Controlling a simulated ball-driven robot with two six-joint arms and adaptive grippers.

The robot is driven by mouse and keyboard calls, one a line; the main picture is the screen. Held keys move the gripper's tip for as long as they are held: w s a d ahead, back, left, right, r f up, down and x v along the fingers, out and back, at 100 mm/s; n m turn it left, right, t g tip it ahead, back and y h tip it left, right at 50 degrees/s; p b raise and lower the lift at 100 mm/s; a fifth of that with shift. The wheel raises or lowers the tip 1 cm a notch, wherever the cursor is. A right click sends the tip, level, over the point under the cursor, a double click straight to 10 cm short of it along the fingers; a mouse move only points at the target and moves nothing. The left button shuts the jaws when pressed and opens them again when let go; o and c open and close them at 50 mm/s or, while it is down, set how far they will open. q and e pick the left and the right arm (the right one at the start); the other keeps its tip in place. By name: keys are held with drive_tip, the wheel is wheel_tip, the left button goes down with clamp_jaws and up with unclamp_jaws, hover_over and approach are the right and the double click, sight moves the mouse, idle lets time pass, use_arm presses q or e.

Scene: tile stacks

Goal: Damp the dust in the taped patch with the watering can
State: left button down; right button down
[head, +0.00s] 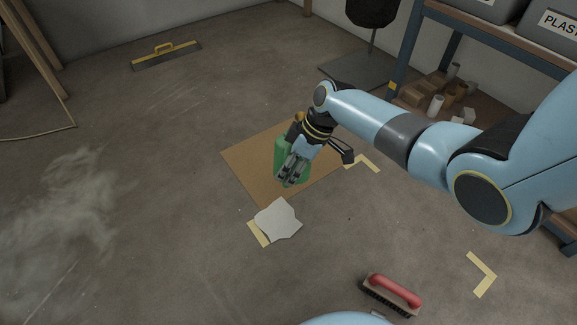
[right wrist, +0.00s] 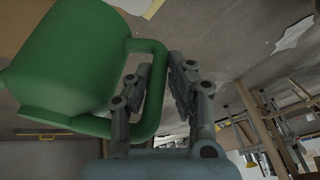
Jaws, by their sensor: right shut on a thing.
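The green watering can (head: 280,150) is at the brown board on the floor, partly hidden behind my right gripper (head: 290,171). In the right wrist view the can (right wrist: 70,60) fills the upper left, and my right gripper (right wrist: 160,85) is shut on its handle (right wrist: 159,75). I cannot tell whether the can touches the board. Yellow tape corners mark the floor at the middle (head: 370,160), lower right (head: 483,275) and beside a pale scrap (head: 259,234). Pale dust (head: 70,205) shows at the far left, outside these marks. My left gripper is out of view.
The brown board (head: 245,155) lies under the can. The pale scrap (head: 278,221) partly covers one tape mark. A red-handled brush (head: 392,293) lies at the front. A yellow-handled tool (head: 165,54) lies at the back. A shelf rack (head: 405,45) stands at the right.

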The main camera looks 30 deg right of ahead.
drive_tip(key=shift+w+r+t+h+p, duration=0.1)
drive_tip(key=shift+r+t+h+p, duration=0.4)
drive_tip(key=shift+t+p, duration=0.15)
drive_tip(key=shift+a+r+t+h+p, duration=0.1)
drive_tip(key=shift+r+t+h+p, duration=0.15)
drive_tip(key=shift+h+p, duration=0.25)
drive_tip(key=shift+n+t, duration=0.4)
drive_tip(key=shift+t, duration=0.1)
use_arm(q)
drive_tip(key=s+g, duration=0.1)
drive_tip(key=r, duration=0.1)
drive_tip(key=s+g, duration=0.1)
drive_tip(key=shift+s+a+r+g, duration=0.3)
use_arm(e)
drive_tip(key=shift+f+h, duration=0.15)
drive_tip(key=shift+h, duration=0.15)
